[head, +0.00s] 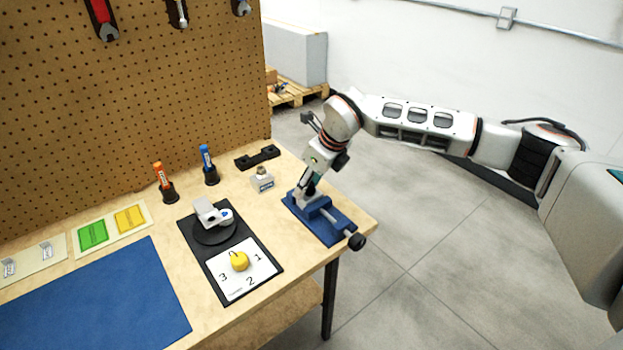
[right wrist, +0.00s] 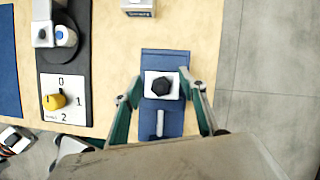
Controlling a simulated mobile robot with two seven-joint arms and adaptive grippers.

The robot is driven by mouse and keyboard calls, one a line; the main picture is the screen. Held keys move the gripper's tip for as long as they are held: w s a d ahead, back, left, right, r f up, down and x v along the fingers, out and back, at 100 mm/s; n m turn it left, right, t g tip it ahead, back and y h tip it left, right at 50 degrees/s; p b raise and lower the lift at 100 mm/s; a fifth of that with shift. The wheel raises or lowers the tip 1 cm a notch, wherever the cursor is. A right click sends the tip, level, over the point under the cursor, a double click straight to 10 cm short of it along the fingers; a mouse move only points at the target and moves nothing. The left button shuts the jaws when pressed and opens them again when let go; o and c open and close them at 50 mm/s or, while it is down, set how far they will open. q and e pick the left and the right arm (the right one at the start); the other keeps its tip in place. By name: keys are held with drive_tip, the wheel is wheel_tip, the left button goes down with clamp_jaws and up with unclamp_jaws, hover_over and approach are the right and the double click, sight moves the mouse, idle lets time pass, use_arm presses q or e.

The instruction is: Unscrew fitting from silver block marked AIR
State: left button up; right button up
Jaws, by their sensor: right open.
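A silver-white block (right wrist: 150,92) is in the blue vise (head: 330,226) at the table's right corner. A dark six-sided fitting (right wrist: 161,83) sits on top of the block in the right wrist view. No marking on this block can be read. My right gripper (right wrist: 159,82) is open above the vise, with one finger on each side of the block and fitting. Whether the fingers touch anything cannot be told. In the head view my right gripper (head: 305,190) hides most of the block and the fitting. My left gripper is not in view.
Another small silver block (head: 263,182) with a blue label stands behind the vise, near a black holder (head: 257,157). A black plate with a yellow knob (head: 239,261) lies left of the vise. Orange (head: 160,174) and blue (head: 207,160) tubes stand by the pegboard.

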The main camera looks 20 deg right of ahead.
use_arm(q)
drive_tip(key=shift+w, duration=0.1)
use_arm(e)
clamp_jaws()
drive_tip(key=shift+f+n+g+y, duration=0.1)
drive_tip(key=shift+n+g+y, duration=0.2)
drive_tip(key=shift+n, duration=0.9)
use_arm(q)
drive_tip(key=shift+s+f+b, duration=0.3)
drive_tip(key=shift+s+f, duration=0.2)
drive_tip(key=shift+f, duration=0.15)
use_arm(e)
drive_tip(key=shift+n, duration=0.8)
drive_tip(key=shift+g, duration=0.3)
